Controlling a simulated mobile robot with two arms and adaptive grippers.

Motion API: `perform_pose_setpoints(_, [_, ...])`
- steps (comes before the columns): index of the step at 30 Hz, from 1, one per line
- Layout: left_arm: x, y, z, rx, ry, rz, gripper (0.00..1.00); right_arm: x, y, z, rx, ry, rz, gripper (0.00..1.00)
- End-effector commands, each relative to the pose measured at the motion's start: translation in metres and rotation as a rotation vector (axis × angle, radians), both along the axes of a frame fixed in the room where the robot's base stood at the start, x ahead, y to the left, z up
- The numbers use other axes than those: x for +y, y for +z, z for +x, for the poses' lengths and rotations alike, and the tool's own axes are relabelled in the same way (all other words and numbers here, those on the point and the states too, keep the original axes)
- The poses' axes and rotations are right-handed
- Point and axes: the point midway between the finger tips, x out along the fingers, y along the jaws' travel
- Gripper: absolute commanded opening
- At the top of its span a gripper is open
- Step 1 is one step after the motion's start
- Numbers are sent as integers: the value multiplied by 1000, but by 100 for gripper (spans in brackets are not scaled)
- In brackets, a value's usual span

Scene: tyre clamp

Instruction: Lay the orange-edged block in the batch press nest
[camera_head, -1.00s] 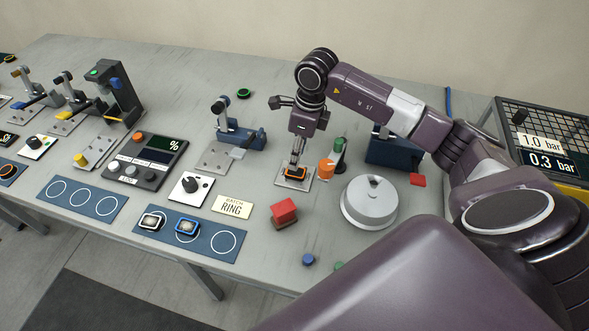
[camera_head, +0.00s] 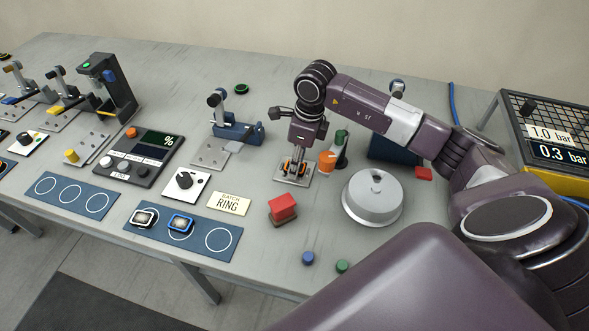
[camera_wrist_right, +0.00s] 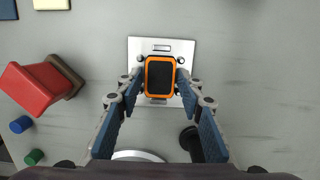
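The orange-edged block (camera_wrist_right: 160,77), with a dark face, lies flat on a pale metal nest plate (camera_wrist_right: 134,46), among small round pins. In the head view the block (camera_head: 294,168) shows on the same plate (camera_head: 281,180), partly hidden by my gripper. My right gripper (camera_wrist_right: 160,84) is open, pointing down, with its blue-padded fingers spread on both sides of the block. It also shows in the head view (camera_head: 295,172), low over the plate. Whether the fingertips still touch the block is hard to tell. My left gripper is not in view.
An orange knob (camera_head: 326,162) and a green-topped post (camera_head: 340,146) stand close right of the plate. A round grey lidded thing (camera_head: 372,200) and a red block (camera_head: 282,208) are nearer. A blue ring mat (camera_head: 222,241) holds two blocks at front left.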

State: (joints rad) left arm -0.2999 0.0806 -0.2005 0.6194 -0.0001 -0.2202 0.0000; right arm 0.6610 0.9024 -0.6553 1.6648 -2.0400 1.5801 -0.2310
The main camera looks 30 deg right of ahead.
Motion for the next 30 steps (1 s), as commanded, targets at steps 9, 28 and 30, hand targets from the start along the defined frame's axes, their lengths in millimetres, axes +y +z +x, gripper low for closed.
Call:
perform_pose_setpoints(9, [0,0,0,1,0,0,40,0,0,0,0,0,0,13])
perform_pose_setpoints(28, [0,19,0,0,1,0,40,0,34,1,-3,0,0,4])
perform_pose_setpoints(30, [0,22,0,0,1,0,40,0,40,1,-2,0,1,4])
